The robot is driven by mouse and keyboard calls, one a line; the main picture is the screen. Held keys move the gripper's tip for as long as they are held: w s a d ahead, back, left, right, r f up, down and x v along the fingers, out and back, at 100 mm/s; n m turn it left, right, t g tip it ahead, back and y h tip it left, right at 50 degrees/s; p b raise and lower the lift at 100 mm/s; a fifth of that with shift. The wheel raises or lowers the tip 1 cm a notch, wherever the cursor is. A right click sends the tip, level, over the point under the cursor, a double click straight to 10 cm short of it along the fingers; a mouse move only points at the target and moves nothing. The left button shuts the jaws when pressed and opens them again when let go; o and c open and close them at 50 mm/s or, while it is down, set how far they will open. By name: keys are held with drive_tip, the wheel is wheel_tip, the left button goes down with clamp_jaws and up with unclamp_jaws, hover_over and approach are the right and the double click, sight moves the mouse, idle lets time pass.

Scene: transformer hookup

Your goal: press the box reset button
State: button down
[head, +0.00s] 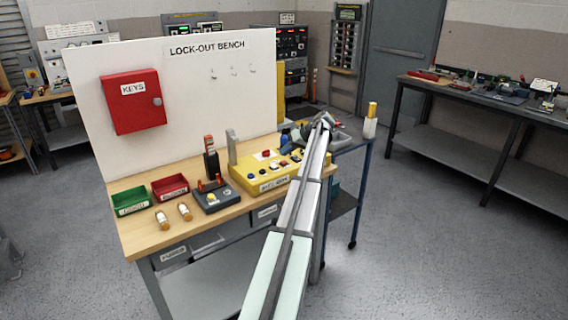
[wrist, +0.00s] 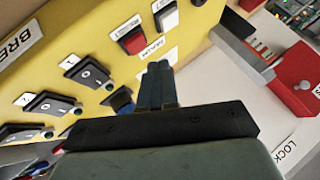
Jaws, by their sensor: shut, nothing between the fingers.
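The yellow box (head: 248,172) stands on the lock-out bench in the head view, with coloured buttons and switches on it. In the wrist view its yellow face (wrist: 85,50) fills the upper left. A red button (wrist: 131,41) and a white button (wrist: 166,16) sit side by side near its edge. Small labels lie by them; I cannot surely read which one marks reset. My gripper (wrist: 158,67) is shut and empty, its fingertips just below these two buttons in the wrist view. Contact is not visible. A blue part (wrist: 122,100) beside the fingers is partly hidden.
Several black switches (wrist: 45,103) line the box face. Left of the box are a dark grey switch unit (head: 217,199), green (head: 131,202) and red (head: 170,188) bins and a red key cabinet (head: 133,102) on the board. A blue-framed trolley (head: 343,200) stands to the right.

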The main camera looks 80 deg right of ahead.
sight(286, 162)
drive_tip(key=shift+f, duration=0.6)
drive_tip(key=shift+f, duration=0.15)
idle(1.6)
drive_tip(key=shift+f, duration=0.25)
drive_tip(key=shift+f, duration=0.4)
idle(0.8)
drive_tip(key=shift+r, duration=0.1)
idle(0.4)
drive_tip(key=shift+r, duration=0.75)
drive_tip(key=shift+r, duration=0.1)
drive_tip(key=shift+r, duration=2.4)
